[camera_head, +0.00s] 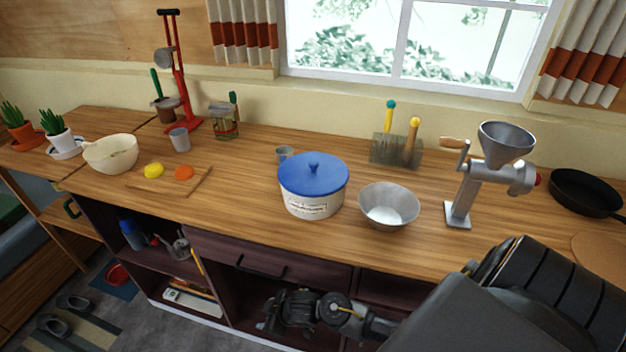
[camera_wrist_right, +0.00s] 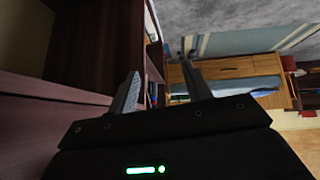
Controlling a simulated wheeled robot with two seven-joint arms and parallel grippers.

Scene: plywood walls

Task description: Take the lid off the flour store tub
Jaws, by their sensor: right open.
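The flour store tub (camera_head: 312,205) is a white round tub with a label on its front, standing on the wooden counter. Its blue lid (camera_head: 325,174), with a small knob in the middle, sits on top of it. My right gripper (camera_head: 266,325) is low in front of the cabinets, below the counter edge and below the tub, well apart from it. In the right wrist view my right gripper's two fingers (camera_wrist_right: 160,88) are spread with nothing between them. My left gripper is not in view.
A metal bowl (camera_head: 389,206) stands close right of the tub, and a small grey cup (camera_head: 284,154) behind its left side. A grain mill (camera_head: 463,205) stands further right. A cutting board (camera_head: 180,190) lies left. The counter edge and drawer handle (camera_head: 260,268) are above my right gripper.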

